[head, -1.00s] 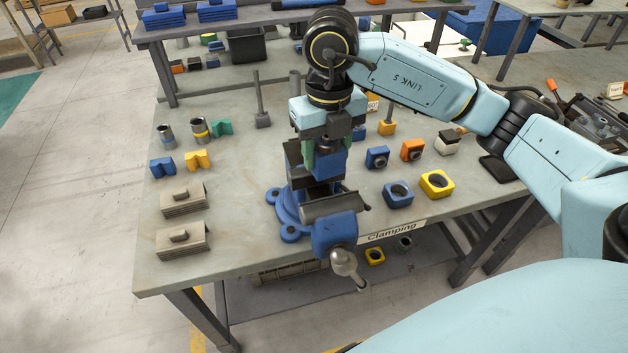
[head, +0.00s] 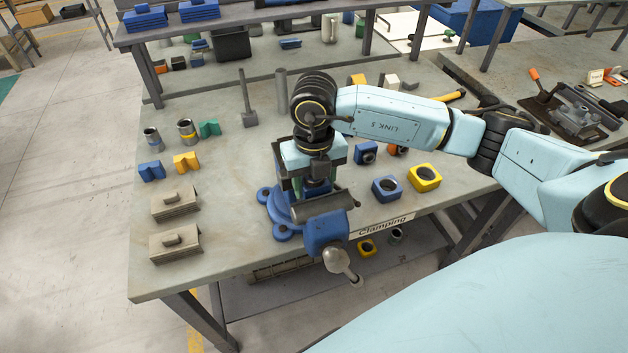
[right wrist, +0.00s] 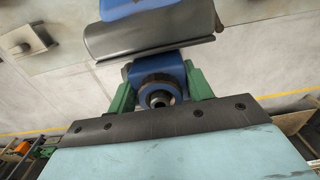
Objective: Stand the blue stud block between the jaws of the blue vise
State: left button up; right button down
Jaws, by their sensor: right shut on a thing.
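The blue vise (head: 326,230) is at the front edge of the bench, its grey front jaw (head: 322,207) towards me. My right gripper (head: 314,187) points down just behind that jaw. In the right wrist view its green fingers (right wrist: 160,92) are shut on the blue stud block (right wrist: 157,70), one on each side, with the round stud facing the camera. The vise's grey jaw (right wrist: 150,32) lies close beyond the block. The block's lower part and its contact with the vise are hidden. My left gripper is out of view.
Blue (head: 386,189) and yellow (head: 424,178) ring blocks stand right of the vise. Another blue block (head: 364,153) is behind them. Two grey-beige blocks (head: 174,243) lie at left. An upright post (head: 247,100) stands behind. Bench between left blocks and vise is clear.

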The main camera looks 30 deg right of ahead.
jog(key=shift+w+f, duration=0.1)
jog(key=shift+f, duration=0.05)
jog(key=shift+f, duration=0.2)
jog(key=c, duration=0.6)
grip_release()
jog(key=shift+r, duration=0.1)
jog(key=shift+r, duration=0.35)
notch_tip(320, 180, up, 12)
jog(key=shift+f+b, duration=0.25)
jog(key=shift+b, duration=0.55)
jog(key=shift+f, duration=0.1)
